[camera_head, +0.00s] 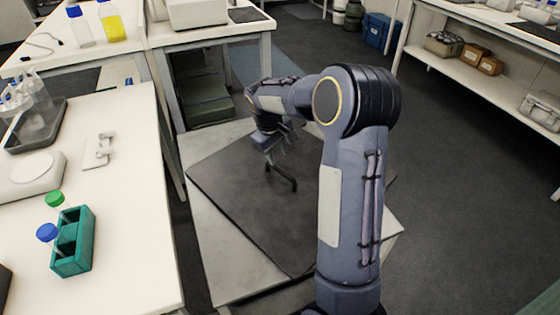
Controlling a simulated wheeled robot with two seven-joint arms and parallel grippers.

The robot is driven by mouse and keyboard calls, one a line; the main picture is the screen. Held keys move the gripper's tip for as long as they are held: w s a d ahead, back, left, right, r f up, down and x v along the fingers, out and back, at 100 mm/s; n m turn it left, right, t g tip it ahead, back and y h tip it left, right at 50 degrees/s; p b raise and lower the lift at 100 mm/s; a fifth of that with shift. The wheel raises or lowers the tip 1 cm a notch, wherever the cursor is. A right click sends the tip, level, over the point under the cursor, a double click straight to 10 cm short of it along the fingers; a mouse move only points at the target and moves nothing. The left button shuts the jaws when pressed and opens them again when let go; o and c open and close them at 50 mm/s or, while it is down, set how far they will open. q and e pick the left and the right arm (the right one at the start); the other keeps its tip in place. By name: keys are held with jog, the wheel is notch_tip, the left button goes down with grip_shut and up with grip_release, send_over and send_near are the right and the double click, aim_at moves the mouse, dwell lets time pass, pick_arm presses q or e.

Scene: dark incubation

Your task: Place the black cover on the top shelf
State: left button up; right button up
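A large dark flat square, which looks like the black cover (240,210), lies in the middle of the view over a pale grey surface and is turned at an angle to it. A thin black handle-like bar (284,179) shows above its middle. My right gripper (277,156) reaches down from the far end of my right arm, right at this bar. The fingers are small and dark, so I cannot tell whether they are closed on it. My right arm hides the right part of the cover. My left gripper is out of view.
A white shelf unit (480,78) stands at the right, with boxes on its lower board. A white bench (125,200) at the left holds a green tube rack (73,243), a dark tray (45,128) and bottles. Dark floor (470,220) is clear at right.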

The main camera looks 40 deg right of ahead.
jog(key=s+a+r+m+t+y, duration=0.1)
jog(key=s+a+r+t+y, duration=0.25)
jog(key=s+a+r, duration=0.7)
jog(key=s+a+f+m+t+y, duration=0.1)
jog(key=s+a+f+t+y, duration=0.1)
jog(key=s+a, duration=0.8)
jog(key=s+f, duration=0.1)
jog(key=s, duration=0.3)
jog(key=shift+s+a+m+y, duration=0.35)
jog(key=shift+s+a+m, duration=0.05)
jog(key=shift+f, duration=0.1)
notch_tip(320, 180, up, 16)
jog(key=p, duration=1.6)
jog(key=shift+r+p, duration=0.25)
jog(key=shift+p, duration=0.1)
